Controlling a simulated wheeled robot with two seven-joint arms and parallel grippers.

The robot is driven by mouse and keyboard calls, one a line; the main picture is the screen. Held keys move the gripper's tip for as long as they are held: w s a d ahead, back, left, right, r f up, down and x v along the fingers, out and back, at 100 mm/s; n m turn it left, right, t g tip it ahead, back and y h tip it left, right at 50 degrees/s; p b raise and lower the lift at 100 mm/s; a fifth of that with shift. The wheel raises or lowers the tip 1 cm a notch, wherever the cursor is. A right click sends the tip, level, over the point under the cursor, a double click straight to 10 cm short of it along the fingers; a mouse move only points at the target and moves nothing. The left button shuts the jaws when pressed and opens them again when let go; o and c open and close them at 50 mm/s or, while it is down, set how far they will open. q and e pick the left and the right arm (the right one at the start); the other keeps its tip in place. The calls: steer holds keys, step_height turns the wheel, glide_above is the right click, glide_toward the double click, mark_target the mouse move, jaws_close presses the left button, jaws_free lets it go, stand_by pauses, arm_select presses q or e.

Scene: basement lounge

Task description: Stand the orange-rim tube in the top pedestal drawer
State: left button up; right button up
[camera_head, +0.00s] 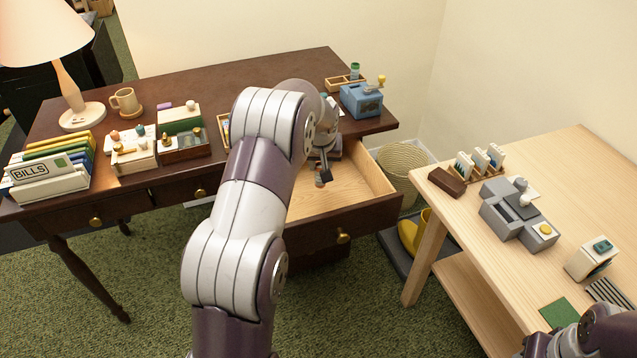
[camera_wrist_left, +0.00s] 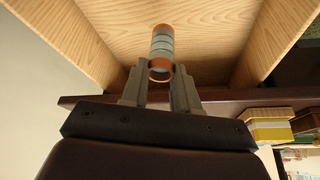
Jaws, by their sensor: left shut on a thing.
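The orange-rim tube (camera_wrist_left: 162,48) is grey with orange bands at its ends. In the left wrist view my left gripper (camera_wrist_left: 158,78) is shut on it, one finger on each side. The top pedestal drawer (camera_head: 342,237) is pulled open on the right side of the dark desk, with a bare pale wood floor. In the head view my left gripper (camera_head: 322,178) reaches down into the drawer near its back. The tube is hard to make out there. Whether it touches the drawer floor I cannot tell. My right gripper's fingers are not shown.
On the dark desk (camera_head: 255,75) a blue sharpener-like device (camera_head: 361,100) stands behind the drawer. A lamp (camera_head: 68,95), mug (camera_head: 126,102) and file holder (camera_head: 45,177) stand left. A wicker basket (camera_head: 404,172) is beside the drawer. A light wood table (camera_head: 455,235) stands right.

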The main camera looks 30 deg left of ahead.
mark_target(320, 182)
arm_select(q)
step_height(320, 182, down, 8)
steer(key=shift+b, duration=0.7)
steer(key=o, duration=1)
steer(key=shift+f, duration=0.1)
